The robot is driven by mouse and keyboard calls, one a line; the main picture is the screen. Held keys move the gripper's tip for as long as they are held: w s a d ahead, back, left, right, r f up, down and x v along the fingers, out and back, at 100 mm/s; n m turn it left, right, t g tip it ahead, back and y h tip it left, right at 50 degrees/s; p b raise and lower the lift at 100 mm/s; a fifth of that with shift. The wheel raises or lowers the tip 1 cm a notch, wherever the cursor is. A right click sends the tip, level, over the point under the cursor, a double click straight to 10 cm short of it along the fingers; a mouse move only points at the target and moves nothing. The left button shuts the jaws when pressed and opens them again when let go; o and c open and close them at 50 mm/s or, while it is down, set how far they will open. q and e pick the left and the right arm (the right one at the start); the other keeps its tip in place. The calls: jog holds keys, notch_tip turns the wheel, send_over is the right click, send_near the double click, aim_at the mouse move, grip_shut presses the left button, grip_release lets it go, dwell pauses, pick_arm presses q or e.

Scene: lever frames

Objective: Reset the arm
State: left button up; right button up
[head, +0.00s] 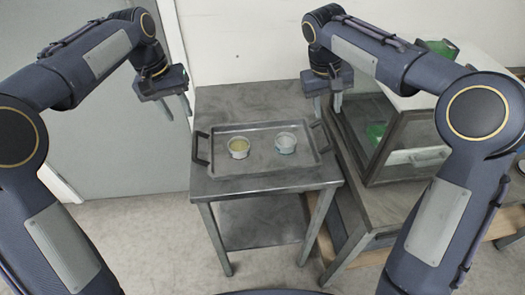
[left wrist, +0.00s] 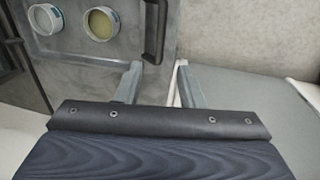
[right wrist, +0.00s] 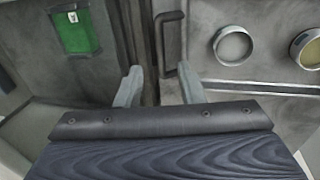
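My left gripper (head: 177,108) hangs in the air left of the small metal table, with nothing between its spread fingers. Its fingers also show open in the left wrist view (left wrist: 158,85). My right gripper (head: 327,105) is above the right end of the tray, fingers apart and empty. The right wrist view shows its open fingers (right wrist: 163,88), with a tray handle beyond them. Both arms are raised, bent at the elbows, with the grippers pointing down.
A metal tray (head: 262,168) with black handles lies on the metal table (head: 270,102). It holds a bowl with yellowish contents (head: 239,147) and a pale bowl (head: 286,143). A glass-fronted cabinet (head: 410,140) stands at the right, a green object (head: 440,48) on top. Floor at left is clear.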

jog(key=shift+a+r, duration=0.1)
jog(key=shift+r, duration=0.35)
